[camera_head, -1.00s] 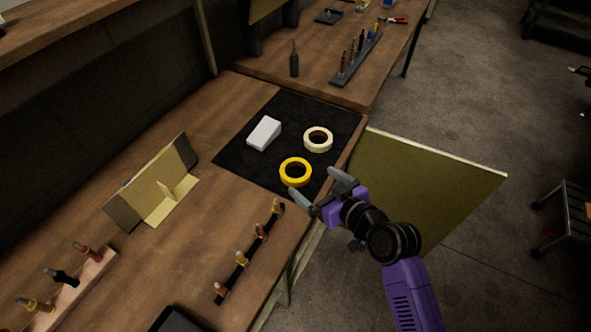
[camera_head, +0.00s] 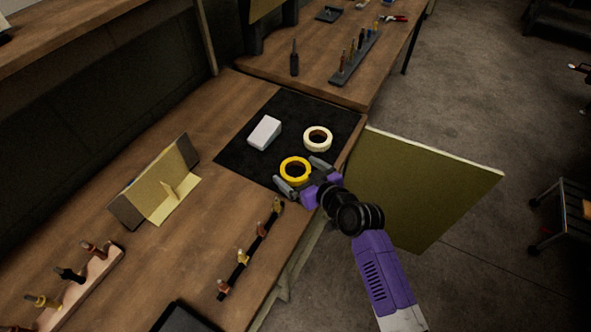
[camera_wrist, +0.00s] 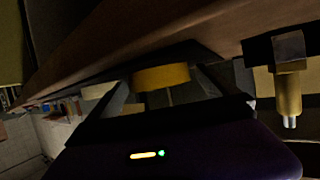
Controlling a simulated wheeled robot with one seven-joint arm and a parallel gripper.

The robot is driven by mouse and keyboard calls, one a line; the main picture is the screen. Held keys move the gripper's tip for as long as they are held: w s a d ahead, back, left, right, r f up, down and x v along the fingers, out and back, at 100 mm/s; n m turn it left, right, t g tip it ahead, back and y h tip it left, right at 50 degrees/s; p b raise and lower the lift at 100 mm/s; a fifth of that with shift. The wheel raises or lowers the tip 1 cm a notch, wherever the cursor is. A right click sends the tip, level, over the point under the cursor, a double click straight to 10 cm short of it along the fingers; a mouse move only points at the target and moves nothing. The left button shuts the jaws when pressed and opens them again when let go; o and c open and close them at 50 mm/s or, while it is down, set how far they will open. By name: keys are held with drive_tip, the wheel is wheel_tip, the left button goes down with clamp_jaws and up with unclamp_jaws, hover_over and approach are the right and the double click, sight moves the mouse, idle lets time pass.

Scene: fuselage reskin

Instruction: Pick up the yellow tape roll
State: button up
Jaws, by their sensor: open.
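The yellow tape roll (camera_head: 295,170) lies flat on the black mat (camera_head: 243,140) near the bench's front edge. My gripper (camera_head: 299,178) is open and low at the front of the roll, with one finger toward each side of it. In the wrist view the roll (camera_wrist: 162,77) shows between the two open fingers (camera_wrist: 165,90). The head view does not show clearly whether the fingers touch the roll.
A cream tape roll (camera_head: 317,138) and a white wedge block (camera_head: 264,132) lie on the same mat. A dark rack with several fittings (camera_head: 250,250) stands left of my gripper. An olive panel (camera_head: 425,185) is at the right of the bench.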

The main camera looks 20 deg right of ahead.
drive_tip(key=shift+c, duration=0.5)
drive_tip(key=c, duration=1.4)
